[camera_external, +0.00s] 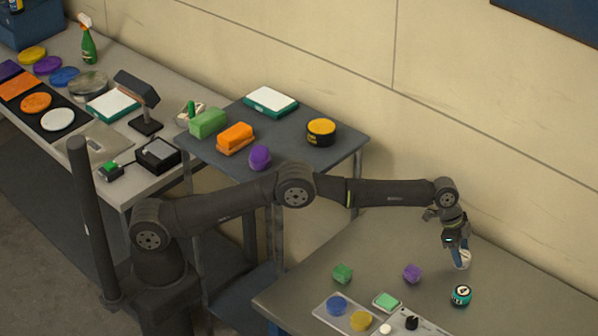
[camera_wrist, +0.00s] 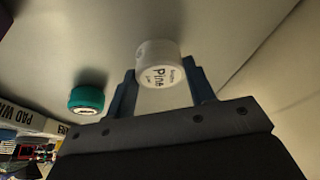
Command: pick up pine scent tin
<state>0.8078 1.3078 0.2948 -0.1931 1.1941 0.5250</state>
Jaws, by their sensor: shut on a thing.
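The pine scent tin (camera_wrist: 160,66) is a small white cylinder with "Pine" on its label. In the wrist view it sits between the two fingers of my gripper (camera_wrist: 163,88), which is shut on it. In the external view my gripper (camera_external: 460,252) points down over the right-hand table, with the white tin (camera_external: 463,260) at its fingertips. The fingers cover part of the tin there. I cannot tell whether the tin touches the table.
A teal tin (camera_external: 461,295) stands close by, also in the wrist view (camera_wrist: 87,98). A purple block (camera_external: 412,273) and a green block (camera_external: 342,273) lie to the left. A tray (camera_external: 330,318) with coloured discs is at the front. The wall is behind.

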